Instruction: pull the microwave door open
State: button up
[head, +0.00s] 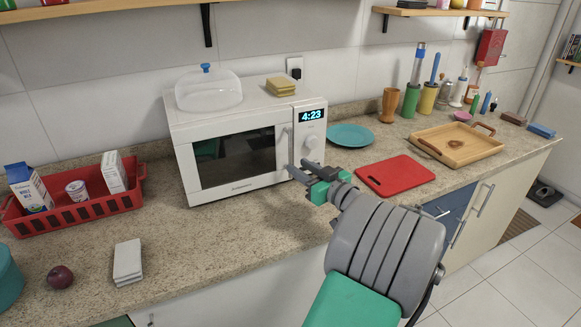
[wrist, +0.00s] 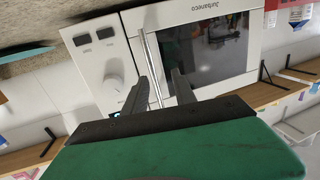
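The white microwave (head: 180,126) stands on the counter against the wall, its clock reading 4:23. Its door (head: 238,157), with a dark window, looks shut. The upright bar handle (head: 284,152) runs along the door's right edge, beside the control panel. My gripper (head: 299,170) is in front of the handle's lower part. In the wrist view, which shows the microwave tilted and inverted, the fingers of my gripper (wrist: 160,76) are apart, with the handle (wrist: 151,62) showing between them. I cannot tell whether either finger touches it.
A red crate (head: 80,216) with cartons stands left of the microwave. A glass dome (head: 209,92) and sponges (head: 280,86) sit on top. A teal plate (head: 350,135), a red board (head: 395,175) and a wooden tray (head: 457,146) lie to the right. Counter before the door is mostly clear.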

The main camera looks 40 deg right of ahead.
aim_at(290, 154)
jog(key=shift+t+h, duration=0.3)
jog(key=w, duration=0.2)
jog(key=w+d+p, duration=0.1)
jog(key=w, duration=0.3)
jog(key=shift+w+d+r+p, duration=0.25)
jog(key=shift+w+d+p, duration=0.05)
jog(key=shift+w+d, duration=0.1)
grip_shut()
dwell(0.8)
